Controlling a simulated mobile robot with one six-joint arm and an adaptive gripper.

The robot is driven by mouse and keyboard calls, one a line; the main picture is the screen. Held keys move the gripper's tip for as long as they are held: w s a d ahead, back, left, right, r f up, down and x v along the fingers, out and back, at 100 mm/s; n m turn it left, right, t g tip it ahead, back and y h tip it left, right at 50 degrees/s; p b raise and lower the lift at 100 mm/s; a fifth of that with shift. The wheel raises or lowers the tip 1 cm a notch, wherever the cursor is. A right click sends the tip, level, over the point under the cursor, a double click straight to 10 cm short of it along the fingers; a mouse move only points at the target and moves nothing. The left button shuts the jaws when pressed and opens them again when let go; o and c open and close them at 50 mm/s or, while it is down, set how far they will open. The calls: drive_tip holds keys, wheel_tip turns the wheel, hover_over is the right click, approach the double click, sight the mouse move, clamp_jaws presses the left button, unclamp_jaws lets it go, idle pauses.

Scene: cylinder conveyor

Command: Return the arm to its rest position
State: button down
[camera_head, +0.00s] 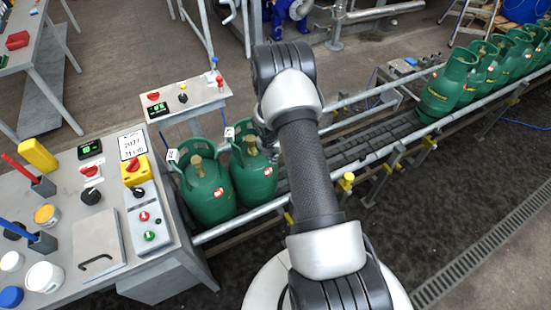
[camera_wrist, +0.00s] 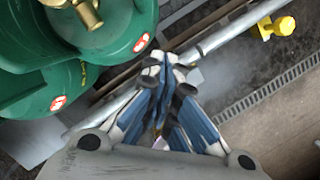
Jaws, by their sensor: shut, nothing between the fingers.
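My arm (camera_head: 312,170) reaches forward from my base over the conveyor in the head view. My gripper (camera_wrist: 158,70) shows in the wrist view with its fingers together and nothing between them. In the head view the gripper is mostly hidden behind the arm. Two green gas cylinders (camera_head: 207,190) (camera_head: 253,170) stand upright at the near left end of the conveyor. In the wrist view a green cylinder (camera_wrist: 112,35) with a brass valve is left of the fingertips, close to them. Whether they touch cannot be told.
A row of several green cylinders (camera_head: 447,85) stands at the right of the conveyor (camera_head: 365,145). A control table (camera_head: 75,205) with buttons and jars is on the left, and a small control stand (camera_head: 190,97) is behind the cylinders. The floor (camera_head: 450,215) right of my arm is clear.

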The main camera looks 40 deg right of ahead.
drive_tip(key=v, duration=0.3)
drive_tip(key=shift+s+d+r+p, duration=0.15)
drive_tip(key=shift+s+r+p, duration=0.15)
drive_tip(key=shift+r+p, duration=0.05)
drive_tip(key=shift+r, duration=0.1)
drive_tip(key=s+a+r+m+t, duration=0.1)
drive_tip(key=a+r+m, duration=0.25)
drive_tip(key=r, duration=0.65)
drive_tip(key=a+r+m, duration=0.3)
drive_tip(key=r+m, duration=0.1)
drive_tip(key=r, duration=0.6)
drive_tip(key=s+a+r+m+b, duration=0.1)
drive_tip(key=s+a+r+m, duration=0.75)
drive_tip(key=r, duration=0.35)
drive_tip(key=s+a+r+m, duration=0.1)
drive_tip(key=s+a+m, duration=0.2)
drive_tip(key=s, duration=0.3)
drive_tip(key=s+a+r+m+t+y+b, duration=0.1)
drive_tip(key=s+a+r+m, duration=0.1)
drive_tip(key=s, duration=0.4)
drive_tip(key=s+a+r+m+t+y, duration=0.1)
drive_tip(key=s+a+m, duration=0.3)
drive_tip(key=s, duration=0.2)
drive_tip(key=shift+a, duration=0.3)
